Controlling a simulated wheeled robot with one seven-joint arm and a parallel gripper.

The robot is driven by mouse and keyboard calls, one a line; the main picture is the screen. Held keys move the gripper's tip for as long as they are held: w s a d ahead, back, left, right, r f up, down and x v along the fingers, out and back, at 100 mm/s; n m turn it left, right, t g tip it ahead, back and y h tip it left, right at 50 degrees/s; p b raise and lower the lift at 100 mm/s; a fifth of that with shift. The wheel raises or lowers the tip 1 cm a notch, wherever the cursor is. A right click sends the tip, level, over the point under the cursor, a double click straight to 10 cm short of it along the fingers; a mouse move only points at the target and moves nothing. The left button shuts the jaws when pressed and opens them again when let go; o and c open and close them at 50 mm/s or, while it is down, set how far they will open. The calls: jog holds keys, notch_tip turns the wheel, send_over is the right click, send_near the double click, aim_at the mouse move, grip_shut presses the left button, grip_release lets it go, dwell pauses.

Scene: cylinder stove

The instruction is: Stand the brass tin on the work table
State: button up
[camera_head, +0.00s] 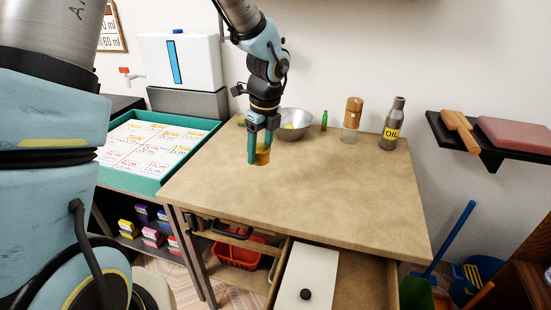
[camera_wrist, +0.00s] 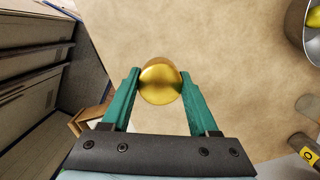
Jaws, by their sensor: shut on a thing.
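The brass tin (camera_head: 263,155) is a gold cylinder held between the fingers of my gripper (camera_head: 258,150) over the left part of the work table (camera_head: 330,200). In the wrist view the tin (camera_wrist: 160,82) shows its round shiny top between the two green fingers of my gripper (camera_wrist: 158,92), which are shut on it. Its lower end is at or close above the table top; I cannot tell whether it touches. The finger in front hides part of the tin in the head view.
A metal bowl (camera_head: 293,126), small green bottle (camera_head: 324,120), wooden-topped jar (camera_head: 352,118) and oil bottle (camera_head: 392,124) stand along the table's back. A teal-rimmed tray (camera_head: 152,180) lies left. An open drawer (camera_head: 345,278) juts out in front. The table's middle and right are clear.

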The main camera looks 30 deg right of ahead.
aim_at(264, 150)
notch_tip(264, 150, down, 9)
jog(key=shift+f+p, duration=0.15)
jog(key=shift+p, duration=0.2)
jog(key=shift+f, duration=0.1)
jog(key=o, duration=1.3)
jog(key=shift+o, duration=0.2)
jog(key=r, duration=0.4)
jog(key=s+r, duration=0.1)
jog(key=r, duration=0.7)
jog(key=shift+s+d+r+b, duration=0.1)
jog(key=shift+s+d+b, duration=0.2)
jog(key=shift+d, duration=0.05)
